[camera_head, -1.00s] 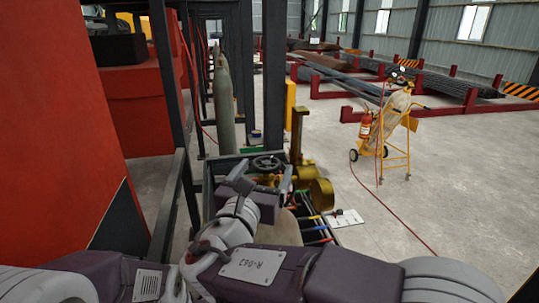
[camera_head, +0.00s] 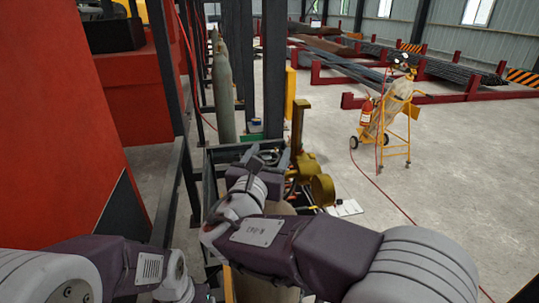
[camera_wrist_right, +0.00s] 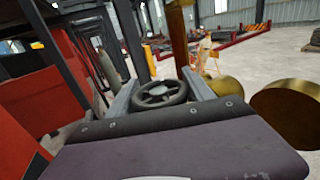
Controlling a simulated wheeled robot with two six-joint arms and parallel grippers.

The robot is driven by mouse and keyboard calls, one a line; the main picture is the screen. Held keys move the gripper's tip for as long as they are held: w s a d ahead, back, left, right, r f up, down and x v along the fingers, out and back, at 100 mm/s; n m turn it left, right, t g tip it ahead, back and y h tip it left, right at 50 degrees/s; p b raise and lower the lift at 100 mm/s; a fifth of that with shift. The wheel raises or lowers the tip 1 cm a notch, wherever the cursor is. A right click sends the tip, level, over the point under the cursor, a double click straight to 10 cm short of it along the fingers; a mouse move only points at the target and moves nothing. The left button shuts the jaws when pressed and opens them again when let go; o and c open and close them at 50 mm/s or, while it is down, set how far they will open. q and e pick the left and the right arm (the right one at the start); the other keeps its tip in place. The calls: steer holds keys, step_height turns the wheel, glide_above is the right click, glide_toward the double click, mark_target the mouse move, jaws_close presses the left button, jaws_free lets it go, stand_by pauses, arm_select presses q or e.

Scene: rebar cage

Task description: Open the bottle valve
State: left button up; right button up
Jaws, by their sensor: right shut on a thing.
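The bottle valve's dark round handwheel (camera_wrist_right: 161,93) shows in the middle of the right wrist view. My right gripper (camera_wrist_right: 160,80) has one grey finger on each side of the wheel and is shut on its rim. In the head view the right gripper (camera_head: 268,157) is at the centre, and the wheel is mostly hidden behind the fingers and wrist. A brass-coloured body (camera_head: 318,188) stands just right of the wheel. The bottle below is largely hidden by my right arm.
A dark metal frame (camera_head: 184,165) and a red block (camera_head: 60,130) stand close on the left. Tall grey cylinders (camera_head: 224,95) stand behind. A yellow cart (camera_head: 395,125) with a red extinguisher (camera_head: 366,113) stands on the right, with open floor before it.

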steer(key=shift+f+y+b, duration=0.3)
steer(key=shift+b, duration=0.25)
steer(key=n+y+b, duration=0.3)
steer(key=y+b, duration=0.2)
steer(key=b, duration=0.1)
steer(key=a+n+y+b, duration=0.1)
steer(key=n+y+b, duration=0.2)
steer(key=y+b, duration=0.2)
steer(key=shift+a+f+n+b, duration=0.2)
steer(key=shift+n+b, duration=0.2)
steer(key=shift+b, duration=0.2)
steer(key=shift+a+r+n+g+y+b, duration=0.2)
steer(key=shift+n+g+y+b, duration=0.25)
steer(key=shift+y+b, duration=0.3)
steer(key=o, duration=1.4)
steer(key=shift+c, duration=0.2)
steer(key=shift+w, duration=0.2)
steer(key=shift+s+r, duration=0.1)
steer(key=shift+r, duration=0.05)
